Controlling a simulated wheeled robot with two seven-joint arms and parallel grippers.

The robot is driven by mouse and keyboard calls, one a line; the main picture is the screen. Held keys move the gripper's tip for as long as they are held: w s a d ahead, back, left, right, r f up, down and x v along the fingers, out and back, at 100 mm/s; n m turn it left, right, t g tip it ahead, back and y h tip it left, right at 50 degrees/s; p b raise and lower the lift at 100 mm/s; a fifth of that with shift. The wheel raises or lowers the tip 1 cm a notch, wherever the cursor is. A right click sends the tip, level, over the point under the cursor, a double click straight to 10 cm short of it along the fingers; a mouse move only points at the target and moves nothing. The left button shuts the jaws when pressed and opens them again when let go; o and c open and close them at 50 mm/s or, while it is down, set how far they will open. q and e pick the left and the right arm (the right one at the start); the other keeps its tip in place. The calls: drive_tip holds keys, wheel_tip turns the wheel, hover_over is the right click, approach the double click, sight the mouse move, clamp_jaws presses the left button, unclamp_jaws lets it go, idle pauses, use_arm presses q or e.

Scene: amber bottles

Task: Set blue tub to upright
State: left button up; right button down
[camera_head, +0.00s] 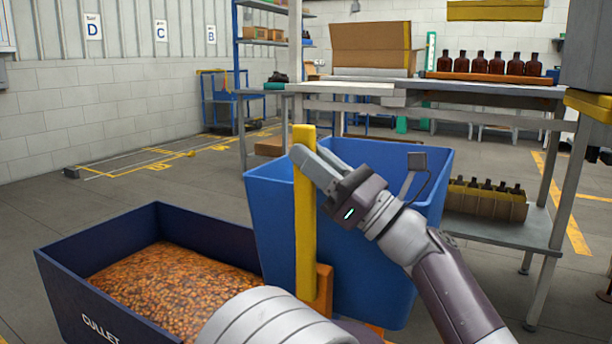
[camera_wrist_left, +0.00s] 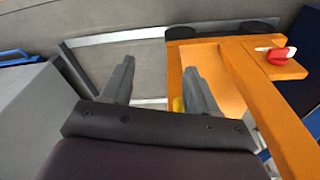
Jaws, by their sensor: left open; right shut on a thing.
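The blue tub (camera_head: 270,215) stands in the middle of the head view, mouth upward, behind my right arm. It looks near upright; I cannot tell whether a slight tilt remains. A yellow lever (camera_head: 304,240) stands almost vertical in front of it, above an orange bracket (camera_head: 324,285). My right gripper (camera_head: 306,162) is shut on the lever's upper part. The gripper and forearm hide part of the tub's near side. My left gripper (camera_wrist_left: 160,85) shows only in the left wrist view, open with nothing between its fingers, beside an orange frame (camera_wrist_left: 265,100).
A dark blue cullet bin (camera_head: 190,230) full of amber fragments stands left of the tub. Behind is a workbench (camera_head: 350,88) with amber bottles (camera_head: 490,63) and a cardboard box (camera_head: 370,45). A lower shelf (camera_head: 500,225) holds more bottles. Floor at left is open.

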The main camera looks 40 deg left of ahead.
use_arm(q)
drive_tip(key=shift+f, duration=0.2)
use_arm(e)
drive_tip(key=shift+w+d+f, duration=0.1)
drive_tip(key=shift+d+f, duration=0.05)
drive_tip(key=c, duration=1.1)
unclamp_jaws()
use_arm(q)
drive_tip(key=shift+d, duration=0.1)
